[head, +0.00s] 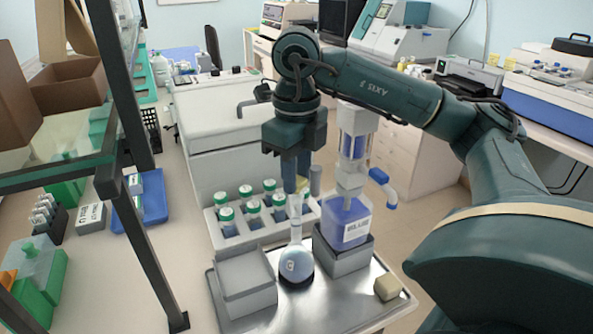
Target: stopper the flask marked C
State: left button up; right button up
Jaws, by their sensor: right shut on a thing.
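The flask (296,264) has a round bulb with pale blue liquid, a small label on its front and a tall narrow neck. It stands upright in a dark ring on the metal tray; the label's letter looks like C but is small. My right gripper (295,186) points down right over the flask's neck. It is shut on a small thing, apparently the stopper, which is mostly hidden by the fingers. I cannot tell whether it touches the flask's mouth. My left gripper is out of view.
The metal tray (345,307) also holds a grey box (246,284), a beige block (387,287) and a blue dispenser bottle (346,223) on a grey block, close right of the flask. A rack (263,235) of green-capped bottles stands behind. The tray's front is clear.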

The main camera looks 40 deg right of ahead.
jog(key=shift+f, duration=0.3)
dwell(0.5)
dwell(0.4)
jog(key=o, duration=1.4)
jog(key=shift+r, duration=0.1)
